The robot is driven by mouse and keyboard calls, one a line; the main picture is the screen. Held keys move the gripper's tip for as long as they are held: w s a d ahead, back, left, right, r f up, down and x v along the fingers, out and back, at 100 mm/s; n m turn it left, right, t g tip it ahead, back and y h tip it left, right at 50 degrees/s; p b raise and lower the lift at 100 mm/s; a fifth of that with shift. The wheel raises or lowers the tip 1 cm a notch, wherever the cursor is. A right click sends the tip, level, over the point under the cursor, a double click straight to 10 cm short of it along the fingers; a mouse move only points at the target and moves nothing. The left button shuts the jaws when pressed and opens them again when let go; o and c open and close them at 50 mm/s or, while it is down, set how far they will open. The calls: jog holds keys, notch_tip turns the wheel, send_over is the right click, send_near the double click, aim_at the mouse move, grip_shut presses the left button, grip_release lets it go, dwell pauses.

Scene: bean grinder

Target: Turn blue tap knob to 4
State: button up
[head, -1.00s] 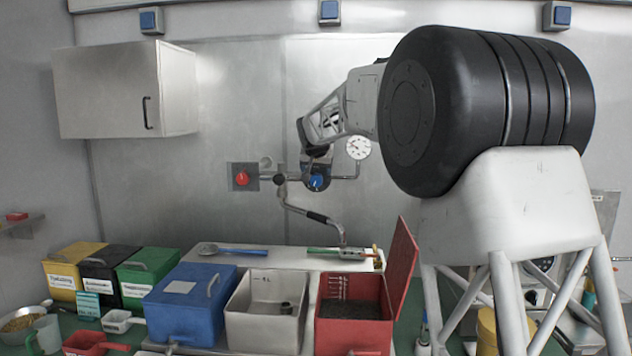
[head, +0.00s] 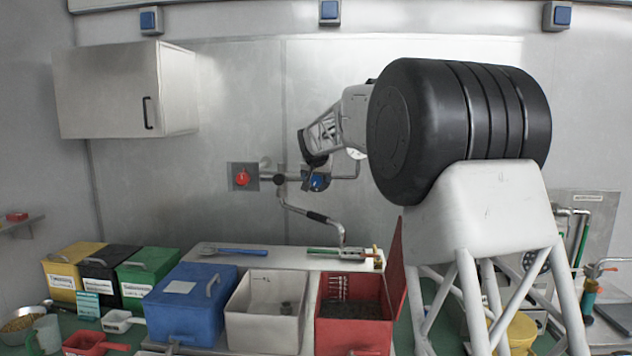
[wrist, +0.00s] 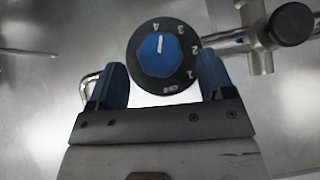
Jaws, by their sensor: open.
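The blue tap knob (head: 316,181) is on the back wall, partly covered by my gripper in the head view. In the wrist view the blue knob (wrist: 160,62) sits on a round black dial (wrist: 184,73) marked 1 to 4 and Off. Its white line points nearly straight up, between 3 and 4 and closer to 4. My gripper (wrist: 162,68) is open, with one blue fingertip at the lower left and one at the right of the dial. I cannot tell whether the fingers touch it.
A red tap knob (head: 242,178) is on the wall to the left. A bent spout (head: 310,214) hangs below the taps, and pipes (wrist: 250,40) run right of the dial in the wrist view. A pressure gauge (head: 356,154) is mostly hidden by my arm. Bins stand below.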

aim_at(316, 178)
jog(key=shift+x, duration=1.55)
jog(key=c, duration=0.9)
